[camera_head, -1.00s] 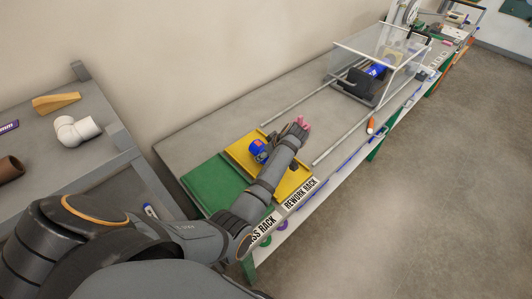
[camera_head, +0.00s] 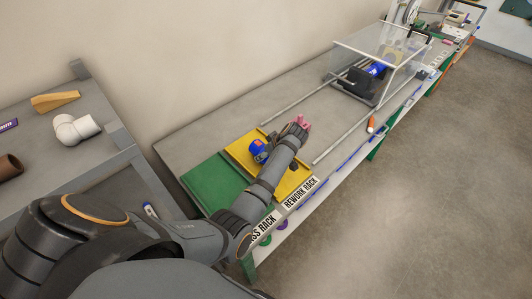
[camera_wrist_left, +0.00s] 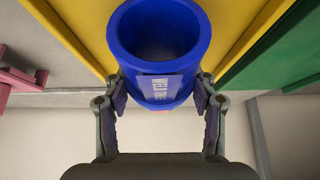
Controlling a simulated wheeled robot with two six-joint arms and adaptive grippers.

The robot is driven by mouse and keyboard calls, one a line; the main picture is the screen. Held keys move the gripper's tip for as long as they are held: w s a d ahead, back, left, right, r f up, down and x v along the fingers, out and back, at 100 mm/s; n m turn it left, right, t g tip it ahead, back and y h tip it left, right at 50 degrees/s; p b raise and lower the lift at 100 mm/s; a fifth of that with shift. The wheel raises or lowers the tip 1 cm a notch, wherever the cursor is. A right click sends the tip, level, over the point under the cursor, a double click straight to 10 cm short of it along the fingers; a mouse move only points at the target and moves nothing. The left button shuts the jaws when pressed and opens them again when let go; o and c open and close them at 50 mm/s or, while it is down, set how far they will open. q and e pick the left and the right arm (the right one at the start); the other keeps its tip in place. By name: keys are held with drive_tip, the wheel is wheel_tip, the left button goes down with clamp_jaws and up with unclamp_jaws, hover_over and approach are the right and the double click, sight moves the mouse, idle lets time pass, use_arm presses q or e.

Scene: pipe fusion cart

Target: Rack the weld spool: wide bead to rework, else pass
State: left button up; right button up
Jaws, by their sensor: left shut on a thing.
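The blue weld spool (camera_head: 258,147) is at the far part of the yellow tray (camera_head: 294,184), whose front label reads REWORK RACK. I cannot tell whether it rests on the tray or is just above it. My left gripper (camera_wrist_left: 160,100) is shut on the spool, one finger on each side. The wrist view shows the spool's open end (camera_wrist_left: 160,35) and a pale label on its side. The bead is not clear. The green tray (camera_head: 212,184) beside it is empty; its partly hidden label ends in "SS RACK". My right gripper is out of view.
A pink piece (camera_head: 304,123) stands just beyond the yellow tray, close to my arm. Two rails lead to a clear-walled machine (camera_head: 360,85). An orange-handled tool (camera_head: 371,124) lies near the front edge. Another bench at left holds a white elbow (camera_head: 76,129).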

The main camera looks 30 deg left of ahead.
use_arm(q)
drive_tip(key=o, duration=1.3)
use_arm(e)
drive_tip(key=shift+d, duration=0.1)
use_arm(q)
drive_tip(key=shift+r, duration=0.15)
wheel_tip(320, 180, up, 10)
drive_tip(key=shift+f, duration=0.1)
